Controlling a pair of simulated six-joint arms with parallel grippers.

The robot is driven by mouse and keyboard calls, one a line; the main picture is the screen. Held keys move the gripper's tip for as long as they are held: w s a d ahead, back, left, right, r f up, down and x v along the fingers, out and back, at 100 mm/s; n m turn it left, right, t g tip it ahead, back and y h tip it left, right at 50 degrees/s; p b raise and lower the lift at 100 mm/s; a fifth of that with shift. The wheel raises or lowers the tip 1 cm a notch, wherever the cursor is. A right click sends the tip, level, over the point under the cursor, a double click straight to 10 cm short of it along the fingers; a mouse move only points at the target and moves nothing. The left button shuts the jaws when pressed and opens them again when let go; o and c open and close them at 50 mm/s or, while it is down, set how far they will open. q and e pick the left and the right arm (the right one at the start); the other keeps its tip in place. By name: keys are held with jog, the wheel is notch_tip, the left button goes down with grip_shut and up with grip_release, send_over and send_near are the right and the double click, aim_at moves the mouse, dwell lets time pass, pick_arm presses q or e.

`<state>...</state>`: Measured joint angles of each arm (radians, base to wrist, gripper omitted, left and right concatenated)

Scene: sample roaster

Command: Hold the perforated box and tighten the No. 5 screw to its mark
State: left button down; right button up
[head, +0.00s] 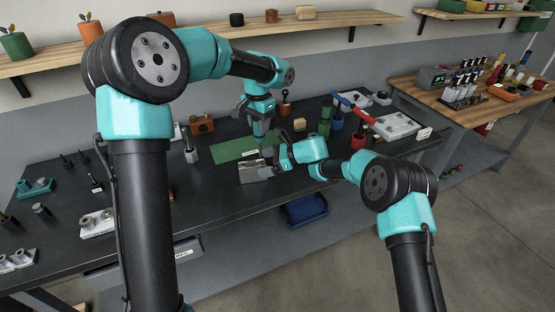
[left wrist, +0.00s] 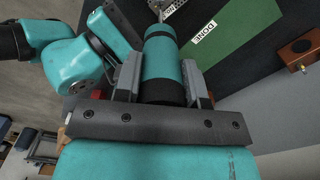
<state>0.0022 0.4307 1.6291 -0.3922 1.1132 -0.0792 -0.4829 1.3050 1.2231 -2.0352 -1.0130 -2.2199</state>
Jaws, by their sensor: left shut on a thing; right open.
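The perforated box (head: 252,172), grey metal, sits on the dark bench just in front of the green mat. A corner of the box with holes (left wrist: 176,5) shows at the top of the left wrist view. My left gripper (head: 258,128) is shut on a teal and black cylindrical driver (left wrist: 160,62), which points down toward the box. Its metal tip (left wrist: 157,10) is near the box; contact is unclear. The No. 5 screw and its mark cannot be made out. My right gripper (head: 271,162) is open at the box's right side; whether it touches is unclear.
The green mat (head: 232,149) carries a DONE label (left wrist: 203,33). A wooden block (head: 202,125) stands behind it, green cylinders (head: 325,120) and a red-handled tool (head: 352,107) to the right. A blue bin (head: 304,210) is below the bench.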

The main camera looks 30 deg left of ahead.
jog(key=shift+x, duration=1.1)
jog(key=shift+c, duration=0.5)
jog(key=c, duration=1.2)
jog(key=o, duration=1.1)
jog(key=shift+r, duration=0.2)
jog(key=shift+c, duration=0.3)
jog(key=c, duration=1)
